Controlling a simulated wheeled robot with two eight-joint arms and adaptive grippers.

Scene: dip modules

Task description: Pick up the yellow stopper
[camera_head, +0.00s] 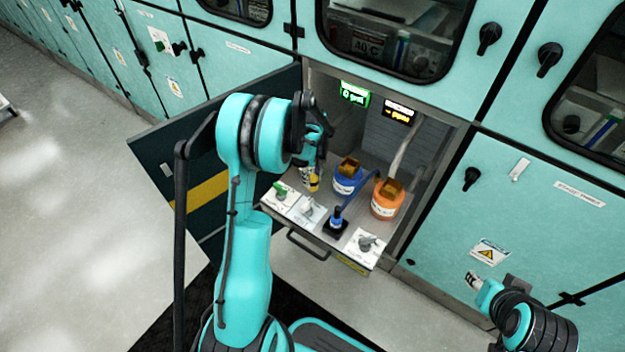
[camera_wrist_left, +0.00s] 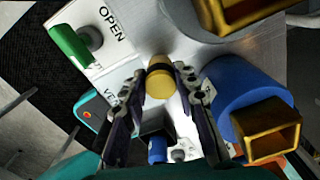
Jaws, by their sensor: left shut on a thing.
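The yellow stopper (camera_wrist_left: 160,80) is a short, round-topped piece between my left fingertips in the left wrist view. My left gripper (camera_wrist_left: 163,88) is shut on it, one dark finger on each side. In the head view, my left gripper (camera_head: 314,164) reaches into the open cabinet bay, and a bit of yellow (camera_head: 314,184) shows below it. I cannot tell whether the stopper is seated or lifted. My right arm's end (camera_head: 478,288) is at the lower right, away from the bay; its fingers are not clear.
A blue container (camera_head: 346,178) and an orange container (camera_head: 386,199) stand right of the stopper. A green-handled switch (camera_head: 283,192), a blue-topped knob (camera_head: 337,218) and a grey knob (camera_head: 366,242) line the shelf's front. The open cabinet door (camera_head: 160,150) is at left.

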